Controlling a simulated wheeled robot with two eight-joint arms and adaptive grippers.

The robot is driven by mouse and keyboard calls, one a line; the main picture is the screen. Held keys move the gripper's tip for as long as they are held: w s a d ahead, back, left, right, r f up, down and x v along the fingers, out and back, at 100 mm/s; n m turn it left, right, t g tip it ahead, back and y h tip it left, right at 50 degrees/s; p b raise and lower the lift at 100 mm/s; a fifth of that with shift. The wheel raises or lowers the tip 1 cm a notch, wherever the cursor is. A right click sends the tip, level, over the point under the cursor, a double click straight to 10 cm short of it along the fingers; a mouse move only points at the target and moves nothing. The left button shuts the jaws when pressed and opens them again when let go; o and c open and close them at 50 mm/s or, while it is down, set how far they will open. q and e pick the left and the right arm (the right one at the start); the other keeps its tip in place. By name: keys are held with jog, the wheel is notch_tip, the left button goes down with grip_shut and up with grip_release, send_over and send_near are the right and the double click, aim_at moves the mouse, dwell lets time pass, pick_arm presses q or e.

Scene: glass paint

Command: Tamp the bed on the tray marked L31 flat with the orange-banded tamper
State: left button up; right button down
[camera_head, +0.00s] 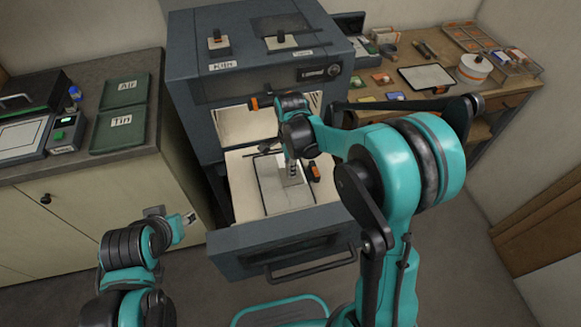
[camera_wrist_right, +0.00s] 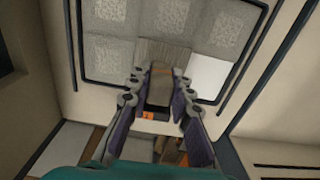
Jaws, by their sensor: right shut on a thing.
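A black-rimmed tray (camera_head: 260,188) lies in the pulled-out drawer. In the right wrist view the tray (camera_wrist_right: 79,45) shows several square patches: most grey and speckled, one finely streaked, one smooth and white. I cannot read an L31 mark. My right gripper (camera_head: 291,168) is low over the tray.
A dark piece with orange (camera_head: 314,171) lies right of the tray in the drawer. The grey kiln (camera_head: 215,90) rises behind. Green trays marked Air and Tin (camera_head: 117,136) sit on the left counter. The right workbench (camera_head: 400,60) is cluttered. The drawer handle (camera_head: 315,267) sticks out in front.

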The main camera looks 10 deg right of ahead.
jog(key=shift+r, duration=0.5)
jog(key=shift+s+d, duration=0.1)
jog(key=shift+s, duration=3)
jog(key=shift+f, duration=0.1)
jog(key=shift+f+b, duration=0.55)
jog(key=shift+f, duration=0.2)
jog(key=shift+f+b, duration=0.3)
jog(key=shift+b, duration=0.05)
jog(key=shift+r, duration=0.1)
